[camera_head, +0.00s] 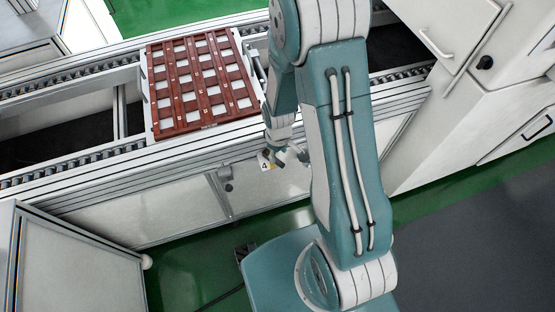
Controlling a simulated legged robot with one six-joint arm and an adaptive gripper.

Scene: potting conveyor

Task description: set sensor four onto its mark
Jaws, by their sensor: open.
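A small pale block with a black 4 on it, sensor four (265,163), shows just below the front edge of the conveyor. My gripper (284,155) is right beside it, at the lower end of my arm, and is open. The fingers are small and partly hidden by the arm, so I cannot tell whether they touch the sensor or what it rests on. A red-brown slatted tray (176,127) with several white squares lies on the conveyor, left of my arm. I cannot make out which spot is the mark for sensor four.
The roller conveyor (75,158) runs across behind my arm, with metal rails along its front. White cabinets (460,120) stand close on the right. A pale cabinet (75,260) stands at the lower left. Green floor (190,270) shows between it and my base.

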